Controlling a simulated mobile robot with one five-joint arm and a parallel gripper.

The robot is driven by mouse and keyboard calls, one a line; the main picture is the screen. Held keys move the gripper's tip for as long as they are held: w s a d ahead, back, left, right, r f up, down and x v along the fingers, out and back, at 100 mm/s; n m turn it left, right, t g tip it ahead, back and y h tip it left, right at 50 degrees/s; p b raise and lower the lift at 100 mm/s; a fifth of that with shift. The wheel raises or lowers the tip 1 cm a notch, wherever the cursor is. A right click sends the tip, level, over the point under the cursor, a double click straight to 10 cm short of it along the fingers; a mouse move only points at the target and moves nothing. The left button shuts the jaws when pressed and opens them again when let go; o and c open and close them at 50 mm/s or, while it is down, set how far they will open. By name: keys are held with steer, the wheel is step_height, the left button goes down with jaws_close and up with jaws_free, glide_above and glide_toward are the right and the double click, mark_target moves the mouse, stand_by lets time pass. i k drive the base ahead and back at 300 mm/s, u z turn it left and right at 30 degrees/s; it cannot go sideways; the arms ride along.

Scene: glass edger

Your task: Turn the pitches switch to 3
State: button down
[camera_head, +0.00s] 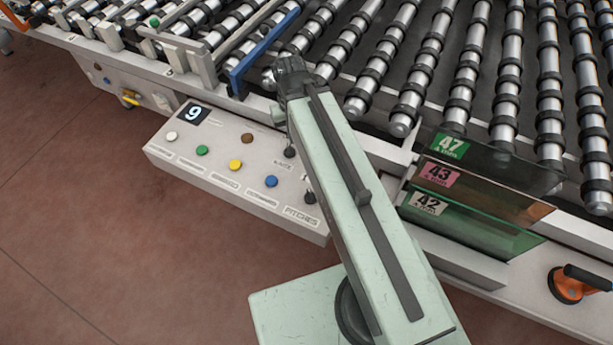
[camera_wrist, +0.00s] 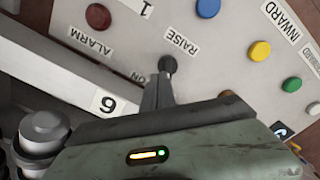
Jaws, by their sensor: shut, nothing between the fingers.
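The pitches switch (camera_head: 309,197) is a small black knob above the PITCHES label, at the right end of the sloping white control panel (camera_head: 225,185) in the head view. My arm passes close to its right, and its pointer setting is too small to read. The wrist view does not show this switch, only a printed 1 near the top edge. My gripper (camera_wrist: 163,80) is shut and empty, its fingertips in line with another black knob (camera_wrist: 168,64) by the RAISE label; contact cannot be told. In the head view the wrist end (camera_head: 290,75) is over the conveyor's edge.
Coloured buttons, among them a blue button (camera_head: 271,181) and a yellow button (camera_head: 235,165), sit on the panel. A display (camera_head: 194,114) reads 9. Rollers (camera_head: 420,70) lie behind. Coloured glass panes (camera_head: 470,200) and an orange suction cup (camera_head: 568,285) are right of my arm.

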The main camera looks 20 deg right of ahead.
mark_target(309, 198)
steer(key=z, duration=0.15)
steer(key=k, duration=2)
steer(key=u, duration=1.1)
steer(key=i, duration=1.7)
steer(key=z, duration=0.05)
